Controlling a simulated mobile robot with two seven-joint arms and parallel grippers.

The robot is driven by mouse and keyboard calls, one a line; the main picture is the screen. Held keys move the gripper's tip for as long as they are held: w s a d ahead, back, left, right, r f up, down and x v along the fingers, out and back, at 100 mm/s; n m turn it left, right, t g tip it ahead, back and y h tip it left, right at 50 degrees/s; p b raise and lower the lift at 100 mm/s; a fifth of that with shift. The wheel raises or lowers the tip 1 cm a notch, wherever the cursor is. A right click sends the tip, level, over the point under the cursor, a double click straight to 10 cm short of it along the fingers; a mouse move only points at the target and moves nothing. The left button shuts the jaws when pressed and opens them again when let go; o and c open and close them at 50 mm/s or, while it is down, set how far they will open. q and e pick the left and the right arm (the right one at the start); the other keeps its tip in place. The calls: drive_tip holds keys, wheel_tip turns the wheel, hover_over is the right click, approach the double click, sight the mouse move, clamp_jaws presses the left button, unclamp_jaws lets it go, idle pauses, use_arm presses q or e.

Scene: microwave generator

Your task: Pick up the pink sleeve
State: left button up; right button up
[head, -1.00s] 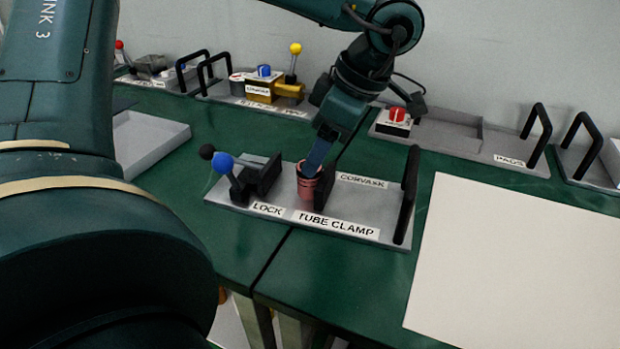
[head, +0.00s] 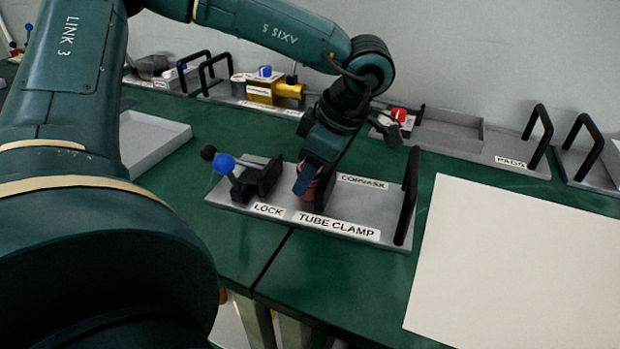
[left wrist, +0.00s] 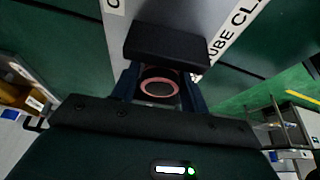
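The pink sleeve (head: 313,189) stands at the tube clamp (head: 378,205), mostly hidden behind my finger and a black clamp jaw in the head view. In the left wrist view its pink rim (left wrist: 159,75) shows as a ring around a dark inside. My left gripper (head: 307,180) reaches down over it from above. In the left wrist view the blue fingers of the left gripper (left wrist: 160,85) stand apart, one on each side of the ring. Whether they touch the sleeve is not clear. My right gripper is not in view.
The clamp's lever with a blue knob (head: 223,163) stands left of the sleeve, and a tall black handle (head: 407,195) to its right. A large pale board (head: 520,260) lies on the right. A grey tray (head: 150,140) and several labelled fixtures line the back.

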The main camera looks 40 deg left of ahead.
use_arm(q)
drive_tip(key=c, duration=0.7)
drive_tip(key=shift+r, duration=0.1)
